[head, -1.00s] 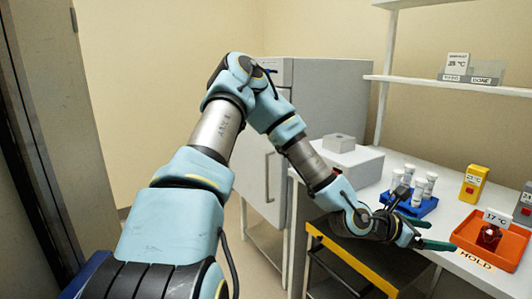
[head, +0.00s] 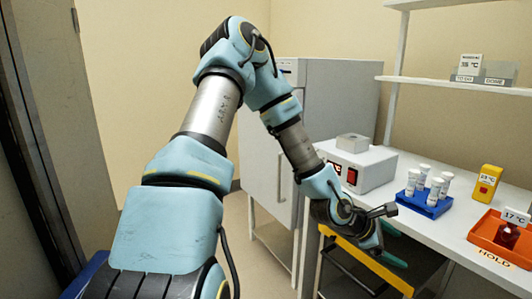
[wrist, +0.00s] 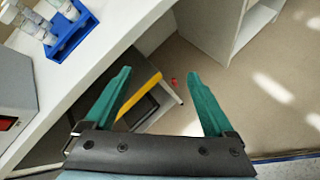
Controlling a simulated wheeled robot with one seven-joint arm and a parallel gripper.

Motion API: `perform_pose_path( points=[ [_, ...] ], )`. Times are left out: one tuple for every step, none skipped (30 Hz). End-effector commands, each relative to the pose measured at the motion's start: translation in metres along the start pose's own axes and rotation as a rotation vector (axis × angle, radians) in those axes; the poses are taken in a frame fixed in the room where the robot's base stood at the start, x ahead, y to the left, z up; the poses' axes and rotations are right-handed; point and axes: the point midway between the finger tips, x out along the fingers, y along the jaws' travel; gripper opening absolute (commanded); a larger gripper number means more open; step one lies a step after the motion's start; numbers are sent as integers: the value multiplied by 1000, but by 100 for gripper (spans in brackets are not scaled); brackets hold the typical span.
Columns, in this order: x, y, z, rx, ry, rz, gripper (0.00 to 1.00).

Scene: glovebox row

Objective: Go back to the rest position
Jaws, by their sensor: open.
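My gripper (wrist: 158,100) is open and empty in the wrist view, its two green fingers spread apart over the yellow-edged cart and the floor. In the head view my arm reaches forward and down, and the gripper (head: 392,256) hangs in front of the white bench (head: 440,226), beside its front edge. The fingers are partly hidden there behind my wrist.
On the bench are a blue rack (head: 424,202) with several white-capped vials, a yellow timer (head: 486,184), an orange tray (head: 484,240) with a dark red jar (head: 508,234), and a white device (head: 372,166). A dark cart (head: 352,272) with a yellow edge stands below. A grey cabinet (head: 334,112) stands behind.

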Motion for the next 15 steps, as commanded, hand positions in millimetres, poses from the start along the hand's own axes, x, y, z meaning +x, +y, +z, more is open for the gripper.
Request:
perform_pose_path(
  points=[
    [-8, 2, -12, 65, 46, -10, 89],
    [-13, 2, -20, 110, 77, -19, 89],
    [-21, 3, -32, 174, 119, -35, 89],
    [-28, 4, -41, 224, 154, -50, 89],
    [-37, 5, -52, 277, 191, -68, 89],
    [-50, 6, -66, 356, 244, -96, 89],
    [-62, 8, -77, 418, 286, -121, 89],
    [-75, 10, -88, 481, 328, -150, 89],
    [-94, 11, -103, 561, 383, -195, 89],
    [-109, 12, -113, 621, 420, -230, 89],
    [-124, 14, -122, 675, 455, -265, 89],
    [-146, 15, -132, 744, 496, -317, 89],
    [-162, 15, -139, 792, 523, -357, 89],
    [-178, 15, -145, 837, 547, -396, 89],
    [-200, 14, -152, 893, 572, -451, 89]
  ],
)
